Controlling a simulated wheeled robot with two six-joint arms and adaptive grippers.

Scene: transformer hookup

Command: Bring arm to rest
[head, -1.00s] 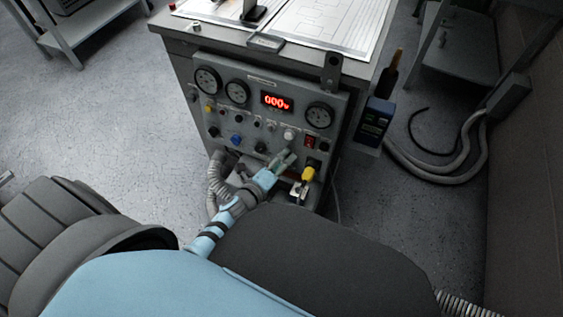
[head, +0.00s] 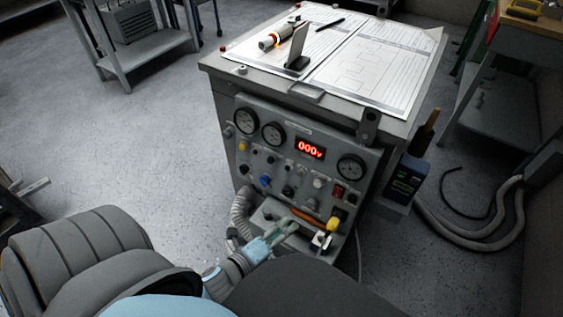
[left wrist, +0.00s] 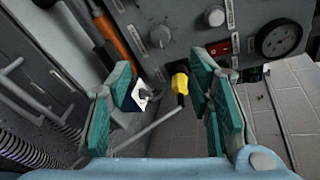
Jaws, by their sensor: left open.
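My left gripper (head: 282,233) is in front of the lower part of the grey control cabinet (head: 222,150). Its teal-padded fingers are spread in the left wrist view (left wrist: 165,80), with nothing held between them. A yellow-ended part (head: 333,223) is on the cabinet's lower front, to the right of the gripper. It also shows in the left wrist view (left wrist: 180,84), beyond the gap between the fingers. A small white and dark piece (head: 321,239) is just below it. An orange bar (head: 307,217) lies along the lower recess. My right gripper is not in view.
The panel has gauges (head: 351,167), knobs and a lit red display (head: 310,148). Paper sheets (head: 370,65) lie on the cabinet top. A ribbed hose (head: 240,212) hangs left of the gripper. Thick cables (head: 480,235) lie at right.

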